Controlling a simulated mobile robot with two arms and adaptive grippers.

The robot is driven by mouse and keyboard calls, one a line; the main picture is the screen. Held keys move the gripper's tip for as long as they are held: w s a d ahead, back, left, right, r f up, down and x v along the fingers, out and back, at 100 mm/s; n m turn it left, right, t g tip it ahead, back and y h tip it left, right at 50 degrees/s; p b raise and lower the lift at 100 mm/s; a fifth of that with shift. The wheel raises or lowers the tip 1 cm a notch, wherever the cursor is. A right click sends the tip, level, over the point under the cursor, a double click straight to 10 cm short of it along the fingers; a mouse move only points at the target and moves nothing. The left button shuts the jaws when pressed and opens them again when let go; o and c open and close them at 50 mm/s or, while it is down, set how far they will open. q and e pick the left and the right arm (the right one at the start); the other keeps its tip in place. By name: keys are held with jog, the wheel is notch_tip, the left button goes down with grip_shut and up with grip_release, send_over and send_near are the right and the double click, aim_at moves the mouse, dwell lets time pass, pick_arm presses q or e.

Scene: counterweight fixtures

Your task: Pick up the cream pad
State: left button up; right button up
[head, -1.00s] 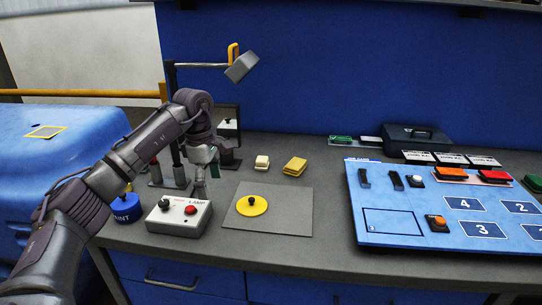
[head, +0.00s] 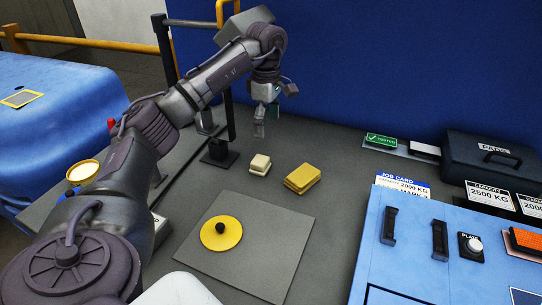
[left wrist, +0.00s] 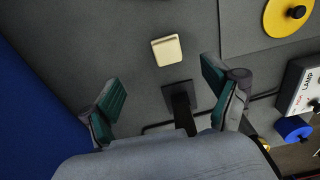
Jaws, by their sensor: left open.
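The cream pad (head: 260,164) is a small pale block on the grey bench in the head view, just left of a stack of yellow pads. In the left wrist view the cream pad (left wrist: 166,50) lies beyond the fingertips, roughly between the two fingers' lines. My left gripper (head: 262,122) hangs above the bench behind the pad in the head view, apart from it. In the left wrist view my left gripper (left wrist: 160,90) has its green-padded fingers spread wide with nothing between them. My right gripper is not in view.
Yellow pads (head: 302,178) lie close right of the cream pad. A black stand (head: 219,155) is close left. A grey mat (head: 270,262) holds a yellow knobbed disc (head: 221,234). A blue panel (head: 398,262) is at right; a black case (head: 490,155) stands behind it.

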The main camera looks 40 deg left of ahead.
pick_arm(q)
send_over(265, 161)
jog(key=f, duration=0.7)
jog(key=shift+w+f+p, duration=0.1)
jog(key=shift+w+p, duration=0.1)
jog(key=shift+p, duration=0.1)
jog(key=shift+f, duration=0.5)
jog(key=f+p, duration=0.1)
jog(key=f, duration=0.3)
jog(key=shift+s+f, duration=0.15)
jog(key=shift+s, duration=0.05)
jog(key=shift+f, duration=0.25)
jog(key=c, duration=1.4)
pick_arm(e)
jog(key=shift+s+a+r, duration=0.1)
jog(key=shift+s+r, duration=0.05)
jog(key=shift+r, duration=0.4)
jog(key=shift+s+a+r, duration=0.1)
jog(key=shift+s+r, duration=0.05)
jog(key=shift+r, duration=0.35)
pick_arm(q)
jog(key=shift+r, duration=0.1)
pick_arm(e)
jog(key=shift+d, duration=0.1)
